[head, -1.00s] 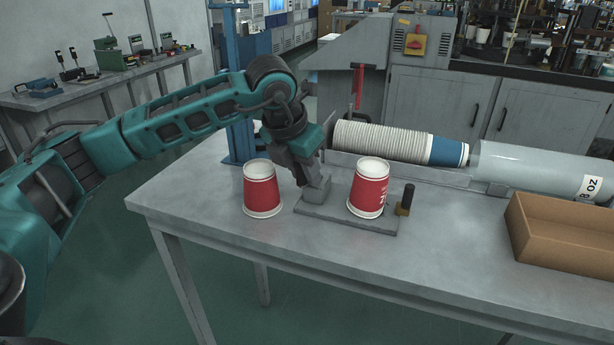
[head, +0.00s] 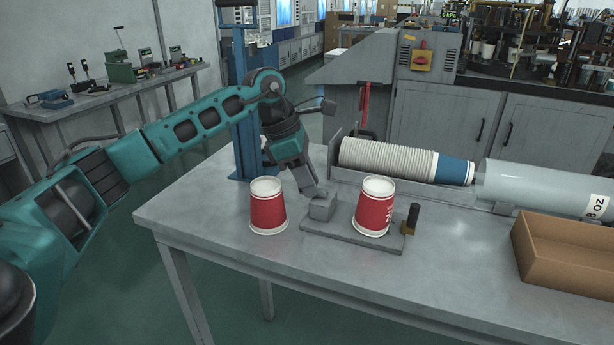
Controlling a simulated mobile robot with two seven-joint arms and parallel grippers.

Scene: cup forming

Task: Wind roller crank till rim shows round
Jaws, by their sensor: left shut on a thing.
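A red cup with a white upper band (head: 374,212) stands upright on the flat grey plate of the roller fixture (head: 345,234). Its white rim faces up; how far the rim is rolled is too small to tell. A grey block (head: 321,209) sits on the plate's left end. A black post on a brass-coloured foot (head: 412,217) is at the right end. My left gripper (head: 316,191) is shut at the block, on what seems to be the crank; the crank itself is hidden. My right gripper is out of view.
Another red cup (head: 268,207) stands on the table (head: 440,256) left of the plate. A cardboard box (head: 570,276) is at the right. Behind lie a row of nested cups (head: 390,158) and a clear tube (head: 540,186). A blue post (head: 243,100) stands behind my arm.

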